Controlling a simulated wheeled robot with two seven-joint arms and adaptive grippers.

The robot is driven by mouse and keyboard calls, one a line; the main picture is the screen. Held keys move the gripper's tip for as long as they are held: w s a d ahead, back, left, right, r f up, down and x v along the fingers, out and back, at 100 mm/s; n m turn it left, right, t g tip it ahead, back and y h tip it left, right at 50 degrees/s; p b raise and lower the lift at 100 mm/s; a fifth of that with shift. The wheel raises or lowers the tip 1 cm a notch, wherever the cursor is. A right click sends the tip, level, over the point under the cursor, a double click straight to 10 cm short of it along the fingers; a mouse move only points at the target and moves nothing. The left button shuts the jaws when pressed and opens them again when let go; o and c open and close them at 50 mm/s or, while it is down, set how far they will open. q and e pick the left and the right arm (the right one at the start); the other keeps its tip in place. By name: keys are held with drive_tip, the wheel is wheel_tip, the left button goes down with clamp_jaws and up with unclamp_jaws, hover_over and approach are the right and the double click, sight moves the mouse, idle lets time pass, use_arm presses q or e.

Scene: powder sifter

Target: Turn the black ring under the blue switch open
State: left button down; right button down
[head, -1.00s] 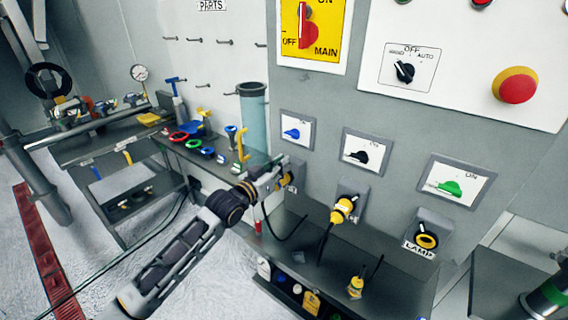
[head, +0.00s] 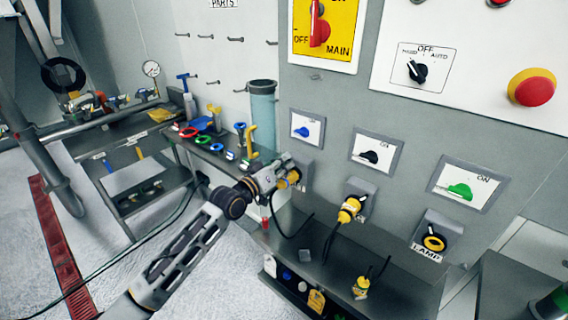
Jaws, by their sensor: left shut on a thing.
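The blue switch (head: 303,132) sits on a white plate in a grey frame on the grey panel. Below it is a grey socket box (head: 305,172). My left gripper (head: 287,178) reaches this box from the left and is shut on a yellow part at its front. The gripper covers most of that part, so I cannot make out the black ring. A dark cable hangs below the gripper.
A black switch (head: 370,157) and a green switch (head: 459,191) are to the right. A yellow plug (head: 350,208) sits in the socket below the black switch. A loose yellow plug (head: 361,286) stands on the dark shelf (head: 325,262). A bench with valves is at left.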

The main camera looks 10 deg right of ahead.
use_arm(q)
drive_tip(key=c, duration=1.6)
unclamp_jaws()
drive_tip(key=shift+o, duration=0.2)
drive_tip(key=v, duration=1.2)
drive_tip(key=shift+m, duration=0.4)
